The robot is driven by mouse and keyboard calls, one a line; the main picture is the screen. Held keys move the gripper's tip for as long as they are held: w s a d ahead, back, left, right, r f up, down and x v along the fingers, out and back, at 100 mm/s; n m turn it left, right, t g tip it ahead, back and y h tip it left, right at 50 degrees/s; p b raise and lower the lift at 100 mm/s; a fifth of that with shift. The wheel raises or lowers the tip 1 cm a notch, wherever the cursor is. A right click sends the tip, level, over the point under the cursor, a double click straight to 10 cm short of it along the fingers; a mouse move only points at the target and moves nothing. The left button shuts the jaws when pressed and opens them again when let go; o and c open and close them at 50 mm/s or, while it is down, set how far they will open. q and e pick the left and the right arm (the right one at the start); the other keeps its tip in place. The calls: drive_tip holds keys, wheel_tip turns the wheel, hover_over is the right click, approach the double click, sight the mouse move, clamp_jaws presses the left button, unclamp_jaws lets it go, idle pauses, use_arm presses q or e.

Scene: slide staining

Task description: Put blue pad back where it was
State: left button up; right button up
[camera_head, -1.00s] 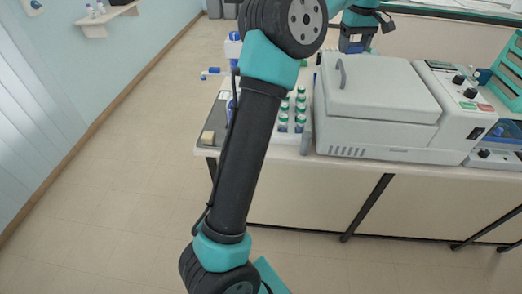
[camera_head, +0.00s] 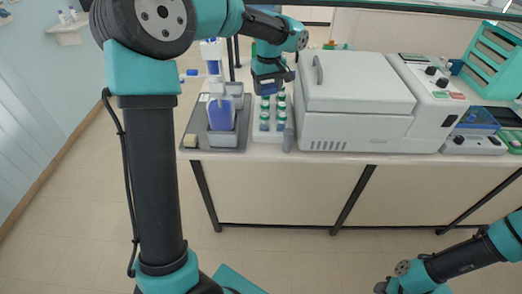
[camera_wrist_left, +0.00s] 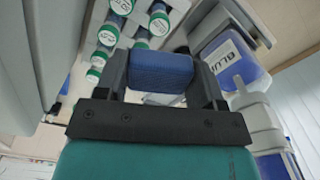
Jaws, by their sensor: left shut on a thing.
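The blue pad (camera_wrist_left: 161,72) is a small textured block. It sits between the two fingers of my left gripper (camera_wrist_left: 163,80) in the left wrist view, and the gripper is shut on it. In the head view, my left gripper (camera_head: 270,76) is above the back end of the bottle rack, and the pad (camera_head: 268,88) shows as a small dark blue patch under it.
Several green-capped bottles (camera_head: 281,106) stand close to the gripper. A blue-filled bottle (camera_head: 221,114) stands on a grey tray (camera_head: 228,140) to the left, with a beige block (camera_head: 190,141) at its front corner. A large grey lidded machine (camera_head: 355,90) blocks the right side.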

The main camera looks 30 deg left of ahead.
use_arm(q)
drive_tip(key=s+d+f+m, duration=0.2)
drive_tip(key=s+d+f, duration=0.3)
drive_tip(key=s, duration=0.5)
drive_tip(key=s+d+f+m, duration=0.2)
drive_tip(key=s+d+f, duration=0.4)
drive_tip(key=s+f, duration=0.3)
drive_tip(key=shift+s+d+f+m, duration=0.2)
drive_tip(key=shift+s+f+m, duration=0.2)
drive_tip(key=shift+s, duration=0.05)
hover_over(265, 151)
drive_tip(key=shift+s+d+f, duration=0.2)
drive_tip(key=shift+s+f, duration=0.1)
drive_tip(key=shift+f, duration=0.35)
drive_tip(key=shift+w+a, duration=0.15)
drive_tip(key=shift+w, duration=0.1)
drive_tip(key=shift+w+f, duration=0.1)
drive_tip(key=shift+f, duration=1.75)
